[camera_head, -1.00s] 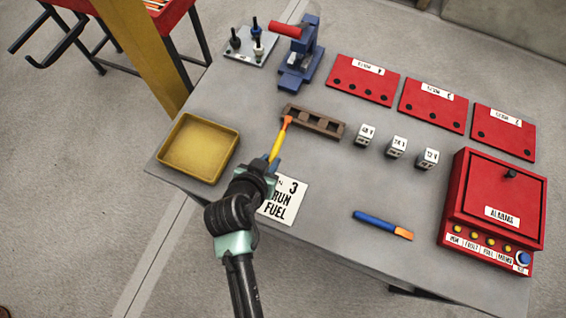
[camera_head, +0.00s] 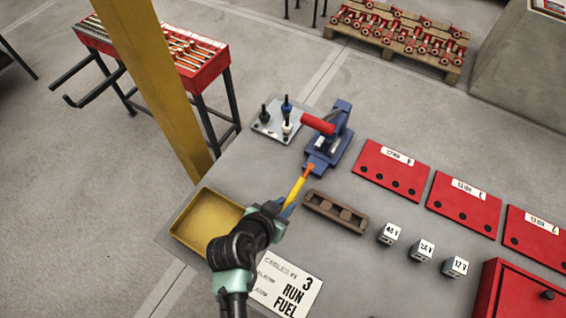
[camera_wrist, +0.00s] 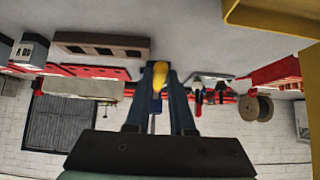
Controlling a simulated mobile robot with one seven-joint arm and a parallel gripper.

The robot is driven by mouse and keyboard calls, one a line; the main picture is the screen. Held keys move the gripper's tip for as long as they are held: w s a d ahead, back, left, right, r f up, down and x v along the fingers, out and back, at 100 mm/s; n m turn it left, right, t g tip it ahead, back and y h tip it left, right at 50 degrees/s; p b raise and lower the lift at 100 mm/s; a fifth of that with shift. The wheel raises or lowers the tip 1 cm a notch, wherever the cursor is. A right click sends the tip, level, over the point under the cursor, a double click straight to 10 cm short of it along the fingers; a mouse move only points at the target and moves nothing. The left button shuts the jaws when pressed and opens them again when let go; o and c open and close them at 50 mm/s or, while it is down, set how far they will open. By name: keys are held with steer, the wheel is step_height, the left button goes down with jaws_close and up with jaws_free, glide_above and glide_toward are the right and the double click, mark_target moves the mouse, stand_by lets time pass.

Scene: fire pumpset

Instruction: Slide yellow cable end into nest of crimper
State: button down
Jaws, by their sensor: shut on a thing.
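My gripper (camera_head: 283,209) is shut on the yellow cable (camera_head: 296,190), which has an orange tip (camera_head: 309,170). The cable points up and to the right, towards the blue crimper (camera_head: 340,136) with its red handle (camera_head: 318,124). In the head view the orange tip appears just in front of the crimper's low front end; whether they touch, I cannot tell. The crimper's nest is not clear. In the wrist view, upside down, the yellow cable (camera_wrist: 160,72) shows between the dark fingers (camera_wrist: 158,98) of my gripper.
A brown slotted block (camera_head: 335,211) lies right of the cable. A plate with upright plugs (camera_head: 277,124) stands left of the crimper. A yellow tray (camera_head: 183,232) is at the table's left edge. White cubes (camera_head: 389,233) and red panels (camera_head: 392,170) occupy the right side.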

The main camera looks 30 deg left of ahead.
mark_target(297, 191)
steer(key=shift+w+r+b+x, duration=0.15)
steer(key=shift+b+x, duration=0.95)
steer(key=shift+x, duration=0.6)
steer(key=shift+w+r+b+x, duration=0.15)
steer(key=shift+b+x, duration=0.9)
steer(key=shift+x, duration=0.7)
steer(key=shift+w+f, duration=0.1)
steer(key=shift+w, duration=0.5)
steer(key=shift+w, duration=0.1)
steer(key=shift+w+f+b, duration=0.1)
steer(key=shift+w+b, duration=0.15)
steer(key=shift+b, duration=0.1)
steer(key=shift+w+d+b, duration=0.15)
steer(key=shift+w+b, duration=0.85)
steer(key=shift+w, duration=1.65)
steer(key=c, duration=0.7)
jaws_free()
steer(key=v, duration=1.3)
steer(key=shift+p, duration=0.4)
